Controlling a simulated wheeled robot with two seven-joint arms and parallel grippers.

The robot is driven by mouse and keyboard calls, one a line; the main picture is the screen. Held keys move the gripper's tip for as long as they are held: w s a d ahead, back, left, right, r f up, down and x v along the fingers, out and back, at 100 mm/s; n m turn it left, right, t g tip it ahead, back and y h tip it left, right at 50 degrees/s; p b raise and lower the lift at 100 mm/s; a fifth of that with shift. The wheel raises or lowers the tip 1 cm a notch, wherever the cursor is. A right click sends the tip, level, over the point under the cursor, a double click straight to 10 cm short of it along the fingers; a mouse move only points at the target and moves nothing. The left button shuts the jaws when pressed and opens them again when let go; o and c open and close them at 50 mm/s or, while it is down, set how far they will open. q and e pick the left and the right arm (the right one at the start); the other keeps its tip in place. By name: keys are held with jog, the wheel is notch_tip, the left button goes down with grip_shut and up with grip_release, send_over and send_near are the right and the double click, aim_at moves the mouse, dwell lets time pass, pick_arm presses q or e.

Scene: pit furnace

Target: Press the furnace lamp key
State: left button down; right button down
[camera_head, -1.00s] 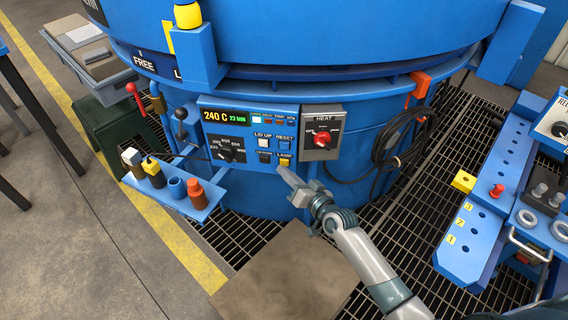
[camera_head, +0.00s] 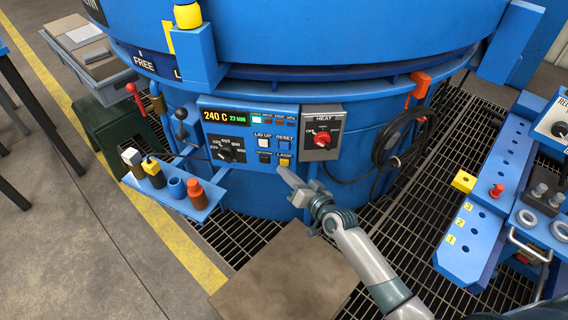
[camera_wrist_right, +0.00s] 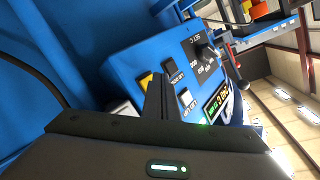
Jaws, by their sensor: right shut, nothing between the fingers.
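The furnace lamp key is a small yellow square key (camera_head: 285,161) labelled LAMP, at the lower right of the blue control panel (camera_head: 240,105). In the right wrist view part of the yellow key (camera_wrist_right: 146,79) shows beside my fingers. My right gripper (camera_head: 283,172) is shut and empty, with its tips just below the lamp key in the head view. In the right wrist view the shut fingers (camera_wrist_right: 157,88) point at the panel and cover part of it. I cannot tell whether the tips touch the key. My left gripper is not in view.
Near the lamp key are a white LID UP key (camera_head: 263,141), a blue RESET key (camera_head: 283,144) and a dark key (camera_head: 264,157). A grey heat box with a red knob (camera_head: 321,139) sits right of the panel. A blue shelf (camera_head: 205,209) with small containers juts out at left.

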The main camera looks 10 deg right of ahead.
jog(key=shift+w, duration=0.1)
dwell(0.4)
jog(key=shift+w+d, duration=0.2)
jog(key=shift+w, duration=0.1)
dwell(0.5)
jog(key=shift+s+a, duration=0.15)
jog(key=shift+s, duration=0.25)
jog(key=shift+s+p, duration=0.1)
jog(key=shift+p, duration=0.2)
jog(key=s+p, duration=0.1)
jog(key=s+a+p, duration=0.1)
jog(key=s, duration=0.1)
jog(key=s+a+p, duration=0.1)
jog(key=s, duration=0.1)
jog(key=shift+s+a, duration=0.15)
jog(key=shift+a, duration=0.1)
